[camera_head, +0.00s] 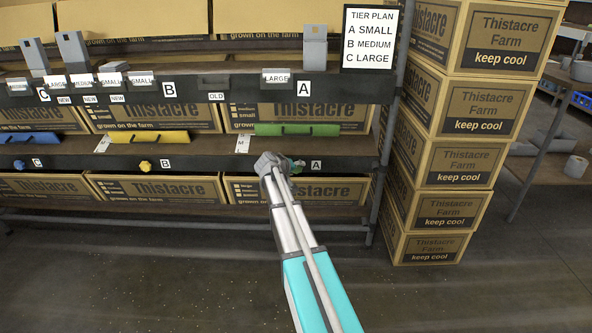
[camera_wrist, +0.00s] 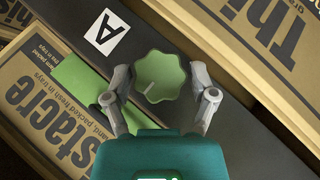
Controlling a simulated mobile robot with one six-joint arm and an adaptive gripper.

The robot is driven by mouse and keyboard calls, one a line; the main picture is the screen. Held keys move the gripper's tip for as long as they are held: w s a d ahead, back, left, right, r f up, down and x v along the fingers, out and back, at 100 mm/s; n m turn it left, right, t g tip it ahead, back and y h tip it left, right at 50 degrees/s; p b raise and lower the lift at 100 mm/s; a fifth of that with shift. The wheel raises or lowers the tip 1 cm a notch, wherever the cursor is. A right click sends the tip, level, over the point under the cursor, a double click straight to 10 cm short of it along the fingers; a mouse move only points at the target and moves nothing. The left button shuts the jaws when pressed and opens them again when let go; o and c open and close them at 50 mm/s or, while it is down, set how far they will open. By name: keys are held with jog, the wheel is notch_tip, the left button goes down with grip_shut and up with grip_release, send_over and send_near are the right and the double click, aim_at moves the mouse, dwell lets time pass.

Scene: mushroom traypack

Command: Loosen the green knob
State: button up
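The green knob (camera_wrist: 160,77) is a lobed round knob with a pale line on its face. It sits on the dark shelf edge (camera_wrist: 225,105) by a white label "A" (camera_wrist: 106,33). In the wrist view my gripper (camera_wrist: 160,80) has one finger on each side of the knob. The fingers are spread, and whether they touch its sides is hard to tell. In the head view my gripper (camera_head: 273,165) is at the lower shelf edge, and the green knob (camera_head: 298,168) shows just right of it, partly hidden.
A green bar (camera_head: 297,129) lies above the knob. A yellow knob (camera_head: 145,165) and a blue knob (camera_head: 19,164) are further left on the same edge. Stacked Thistacre Farm boxes (camera_head: 458,163) stand close on the right. The floor in front is clear.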

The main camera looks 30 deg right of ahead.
jog(key=shift+o, duration=0.6)
jog(key=shift+s+r+y+p, duration=0.1)
jog(key=shift+y+p, duration=0.3)
jog(key=shift+p, duration=0.05)
jog(key=shift+d+m+t+y+p, duration=0.15)
jog(key=shift+m+t+y+p, duration=0.95)
jog(key=shift+y, duration=0.8)
jog(key=s+a+r+g+y+p, duration=0.1)
jog(key=s+a+r+p, duration=0.2)
jog(key=a+r+p, duration=0.2)
jog(key=s+a+r+g+y+p, duration=0.1)
jog(key=s+a+r+p, duration=0.3)
jog(key=r+p, duration=0.7)
jog(key=s+a+r+g+y+p, duration=0.2)
jog(key=a+r+p, duration=0.4)
jog(key=p, duration=0.7)
jog(key=shift+s+a+r+n+g, duration=0.25)
jog(key=shift+s+r+n+g, duration=0.2)
jog(key=shift+s+r, duration=0.6)
jog(key=shift+s+f, duration=0.1)
